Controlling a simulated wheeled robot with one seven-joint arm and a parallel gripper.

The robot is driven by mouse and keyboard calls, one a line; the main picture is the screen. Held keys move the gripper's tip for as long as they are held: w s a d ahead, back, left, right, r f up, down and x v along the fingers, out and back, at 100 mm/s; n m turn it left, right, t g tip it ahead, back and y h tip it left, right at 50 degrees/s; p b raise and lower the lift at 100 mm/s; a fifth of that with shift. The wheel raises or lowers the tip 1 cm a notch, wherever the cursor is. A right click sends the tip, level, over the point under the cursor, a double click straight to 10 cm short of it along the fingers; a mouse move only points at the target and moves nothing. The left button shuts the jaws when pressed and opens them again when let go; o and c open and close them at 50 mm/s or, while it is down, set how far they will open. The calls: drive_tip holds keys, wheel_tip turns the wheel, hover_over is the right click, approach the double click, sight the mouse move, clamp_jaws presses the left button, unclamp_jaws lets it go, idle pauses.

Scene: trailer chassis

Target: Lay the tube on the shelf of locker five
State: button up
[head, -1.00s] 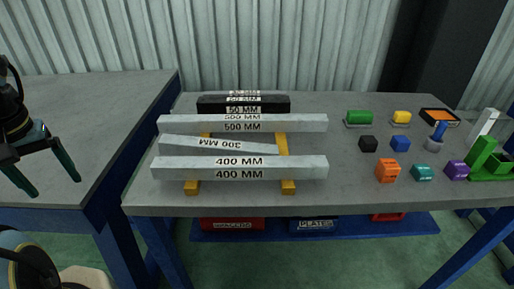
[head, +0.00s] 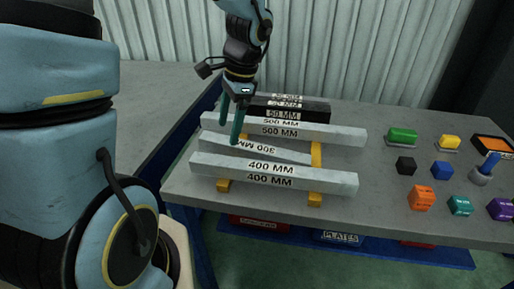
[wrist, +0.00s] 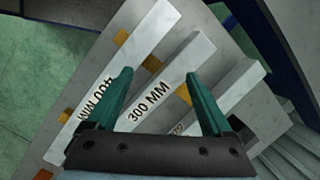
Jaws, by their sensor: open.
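Several square grey tubes lie across yellow supports on a grey table. The front one is marked 400 MM (head: 215,165), the slightly slanted middle one 300 MM (head: 215,145), and the one behind 500 MM (head: 345,134). My gripper (head: 229,130) is open, pointing down over the left part of the tubes. In the wrist view my gripper (wrist: 160,75) has its fingers spread, with the 300 MM tube (wrist: 172,76) showing between them and the 400 MM tube (wrist: 125,55) to the left. I cannot tell any contact. No locker is in view.
A black block marked 50 MM (head: 317,112) stands behind the tubes. Yellow supports (head: 315,186) hold the tubes. Labelled bins (head: 340,237) sit below the table.

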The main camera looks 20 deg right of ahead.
sight(254, 146)
drive_tip(key=d+m, duration=0.2)
drive_tip(key=d, duration=0.1)
drive_tip(key=s+d+m+t+p, duration=0.1)
drive_tip(key=d+m, duration=0.2)
drive_tip(key=s+d+r+m+y, duration=0.1)
drive_tip(key=d+m, duration=0.1)
drive_tip(key=d, duration=0.1)
drive_tip(key=shift+s+d+t, duration=0.1)
drive_tip(key=shift+d+t, duration=0.2)
drive_tip(key=shift+d, duration=0.05)
drive_tip(key=p+x, duration=0.2)
drive_tip(key=x, duration=0.8)
drive_tip(key=shift+a, duration=0.15)
clamp_jaws()
idle(0.4)
